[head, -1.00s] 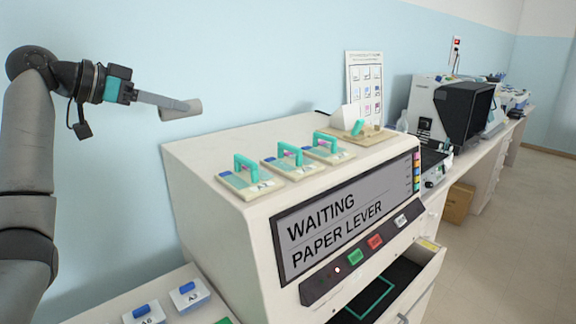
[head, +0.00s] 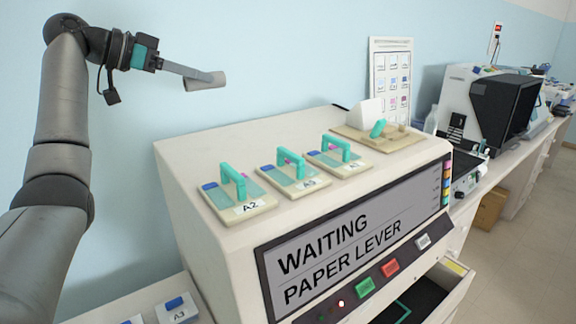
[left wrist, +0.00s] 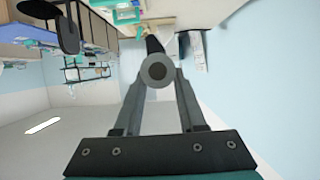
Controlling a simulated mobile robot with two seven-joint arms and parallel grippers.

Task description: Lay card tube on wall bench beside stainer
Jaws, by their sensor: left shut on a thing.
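The card tube (head: 206,82) is a short grey-beige cylinder. My left gripper (head: 197,76) is shut on it and holds it in the air at the upper left, above and behind the left part of the stainer (head: 204,250). In the left wrist view the tube (left wrist: 158,70) shows end-on between the two fingers of my left gripper (left wrist: 160,85), its round opening facing the camera. The stainer is a large white machine whose screen reads "WAITING PAPER LEVER". The wall bench (head: 133,308) shows at its left, low in the picture. My right gripper is not in view.
Several teal-handled slide holders (head: 233,190) and a wooden board (head: 380,138) stand on the stainer's top. Labelled blocks (head: 176,308) sit on the bench at the lower left. An open drawer (head: 440,290) juts from the stainer's front. A chart (head: 390,75) is on the wall.

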